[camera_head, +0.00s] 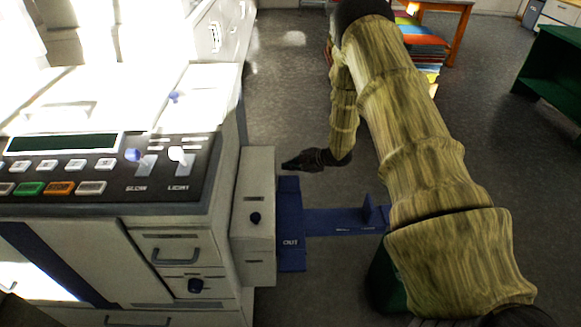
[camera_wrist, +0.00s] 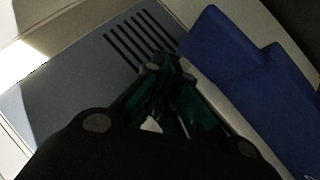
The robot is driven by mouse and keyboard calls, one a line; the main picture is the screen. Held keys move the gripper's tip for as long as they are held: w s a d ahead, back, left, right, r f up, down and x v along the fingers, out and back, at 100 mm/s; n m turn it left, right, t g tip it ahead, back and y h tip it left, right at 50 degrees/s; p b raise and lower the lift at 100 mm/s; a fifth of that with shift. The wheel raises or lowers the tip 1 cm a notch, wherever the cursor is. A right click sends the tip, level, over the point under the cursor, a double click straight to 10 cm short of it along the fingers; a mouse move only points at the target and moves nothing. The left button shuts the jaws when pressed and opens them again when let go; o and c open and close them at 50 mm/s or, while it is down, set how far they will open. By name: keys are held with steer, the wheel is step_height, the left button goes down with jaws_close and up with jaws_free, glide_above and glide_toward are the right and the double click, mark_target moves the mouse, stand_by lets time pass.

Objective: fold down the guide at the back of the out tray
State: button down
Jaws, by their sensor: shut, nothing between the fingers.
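The blue out tray (camera_head: 291,242), marked OUT, sticks out from the right side of the copier-like machine. A small blue upright plate (camera_head: 369,211), which looks like a guide, stands towards the tray's right end, beside my arm. My gripper (camera_head: 287,165) is above the tray's machine end, close to the grey side box; I cannot tell whether it touches anything. In the wrist view my gripper (camera_wrist: 166,64) is shut and empty, in front of a grey slotted surface. Blue parts (camera_wrist: 235,65) lie to its right; I cannot tell which parts of the tray they are.
The machine (camera_head: 185,245) with its control panel fills the left side. Its grey side box (camera_head: 254,205) carries a dark knob. My arm covers part of the tray's right end. A green table (camera_head: 550,70) and an orange-legged table (camera_head: 455,30) stand farther back, with open floor between.

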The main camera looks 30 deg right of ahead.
mark_target(292, 180)
steer(key=shift+r, duration=0.1)
steer(key=s+d+r+p, duration=0.1)
steer(key=s+d+r, duration=0.1)
steer(key=r, duration=0.3)
steer(key=s+d+r+p, duration=0.1)
steer(key=s+d+r, duration=0.1)
steer(key=d+r, duration=0.2)
steer(key=shift+r, duration=0.9)
